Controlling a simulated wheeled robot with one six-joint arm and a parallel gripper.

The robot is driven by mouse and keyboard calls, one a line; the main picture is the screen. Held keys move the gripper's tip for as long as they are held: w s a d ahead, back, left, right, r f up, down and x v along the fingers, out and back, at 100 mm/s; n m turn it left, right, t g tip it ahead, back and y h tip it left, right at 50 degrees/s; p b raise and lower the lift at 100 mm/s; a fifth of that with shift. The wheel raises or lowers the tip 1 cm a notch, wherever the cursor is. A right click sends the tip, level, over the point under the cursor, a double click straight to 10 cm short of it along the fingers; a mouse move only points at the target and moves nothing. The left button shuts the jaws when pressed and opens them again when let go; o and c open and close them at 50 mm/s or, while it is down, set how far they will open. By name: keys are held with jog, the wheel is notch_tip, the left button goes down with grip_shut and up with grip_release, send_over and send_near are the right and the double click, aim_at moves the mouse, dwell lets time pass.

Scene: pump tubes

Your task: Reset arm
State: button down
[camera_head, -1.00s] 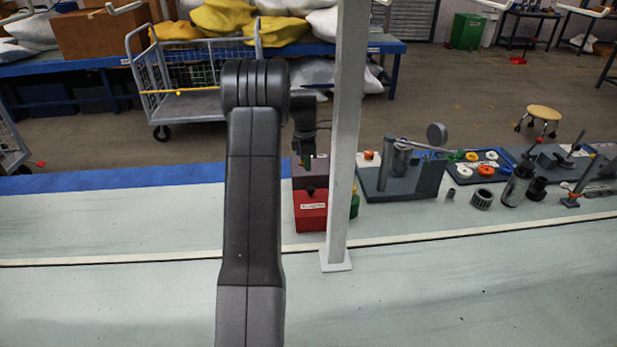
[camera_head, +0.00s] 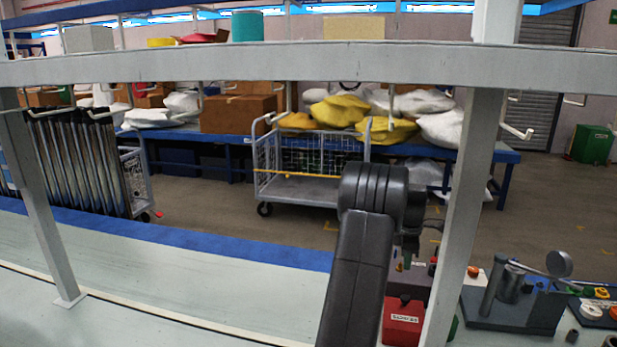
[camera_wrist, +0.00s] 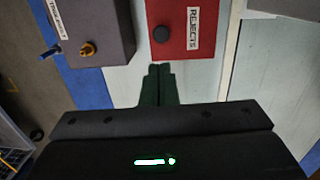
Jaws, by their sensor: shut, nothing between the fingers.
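My gripper (camera_wrist: 158,84) is shut and empty in the wrist view, its two dark green fingertips together. It points toward the gap between a red box marked REJECTS (camera_wrist: 198,45) and a grey box with a brass knob (camera_wrist: 98,40), apart from both as far as I can tell. In the head view my dark arm rises at the lower middle, and my gripper (camera_head: 408,250) hangs at its right, above the red box (camera_head: 402,328). The gripper's fingers are small and dark there.
A white post (camera_head: 465,200) stands just right of my gripper, under a long pale shelf beam (camera_head: 250,65). A grey fixture with a lever (camera_head: 515,305) is at the right. The pale bench (camera_head: 200,290) is clear at the left. A wire cart (camera_head: 305,170) stands beyond it.

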aim_at(404, 297)
jog(key=f, duration=1)
jog(key=shift+w+d+f, duration=0.3)
jog(key=shift+d, duration=0.05)
jog(key=shift+s+r, duration=0.1)
